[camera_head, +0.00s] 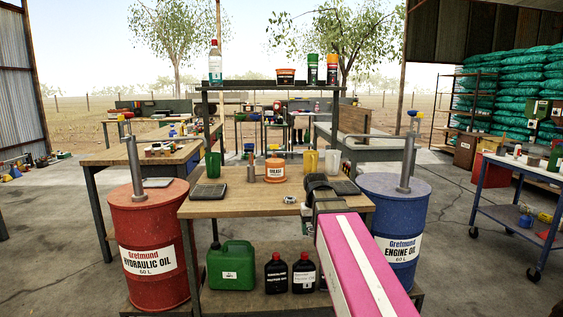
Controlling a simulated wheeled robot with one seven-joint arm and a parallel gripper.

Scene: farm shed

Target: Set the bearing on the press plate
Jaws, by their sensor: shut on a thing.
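My gripper (318,183) is at the right front of the wooden bench top (240,205), at the end of my pink arm. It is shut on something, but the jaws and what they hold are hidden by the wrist. A small silver ring (290,199), which looks like a bearing, lies near the bench's front edge, left of my gripper. A dark flat plate (208,191) lies at the bench's left, and another dark plate (345,187) is at the right, partly behind my gripper. I cannot tell which is the press plate.
A red drum (150,245) and a blue drum (395,225) flank the bench. The bench's front middle is mostly clear.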

